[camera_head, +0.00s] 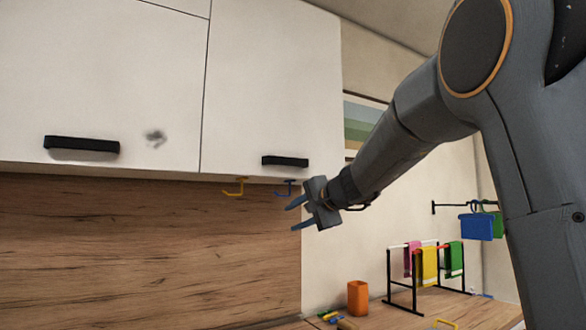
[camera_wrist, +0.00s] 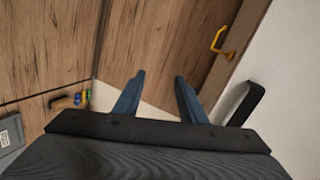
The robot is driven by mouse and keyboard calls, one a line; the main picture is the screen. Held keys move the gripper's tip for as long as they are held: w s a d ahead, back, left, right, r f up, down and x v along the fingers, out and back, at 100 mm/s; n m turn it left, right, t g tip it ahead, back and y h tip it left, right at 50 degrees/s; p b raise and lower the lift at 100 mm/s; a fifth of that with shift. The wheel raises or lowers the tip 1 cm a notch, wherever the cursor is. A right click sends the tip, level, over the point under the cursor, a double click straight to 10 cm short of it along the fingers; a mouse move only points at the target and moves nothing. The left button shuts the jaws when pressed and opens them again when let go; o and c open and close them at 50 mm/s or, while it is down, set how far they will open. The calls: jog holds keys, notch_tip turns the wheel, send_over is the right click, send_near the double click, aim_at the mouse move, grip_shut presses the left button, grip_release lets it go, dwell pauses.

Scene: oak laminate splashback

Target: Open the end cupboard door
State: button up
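The end cupboard door (camera_head: 275,80) is the white wall-cupboard door at the right of the row in the head view. It looks shut, flush with the door beside it. Its black bar handle (camera_head: 285,161) sits near its lower edge. In the wrist view the handle (camera_wrist: 246,104) shows at the right, beside the fingers, on the white door face (camera_wrist: 290,70). My gripper (camera_head: 292,214) is below the handle, apart from it. Its two blue fingers (camera_wrist: 160,80) are spread with nothing between them.
A second white door (camera_head: 100,75) with a black handle adjoins on the left. A yellow hook (camera_head: 236,188) and a blue hook (camera_head: 285,187) hang under the cupboards near my gripper. An orange cup (camera_head: 357,298) and a towel rack (camera_head: 388,280) stand on the worktop below.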

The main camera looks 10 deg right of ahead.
aim_at(289, 161)
jog(key=w+d+r+m+t+p, duration=0.1)
jog(key=d+r+t, duration=0.1)
jog(key=r, duration=0.6)
jog(key=w+d+r+m+t, duration=0.1)
jog(key=r+m+t, duration=0.1)
jog(key=r, duration=0.7)
jog(key=p+x, duration=0.4)
jog(key=x, duration=0.3)
jog(key=shift+w+a, duration=0.15)
jog(key=shift+w, duration=0.25)
grip_shut()
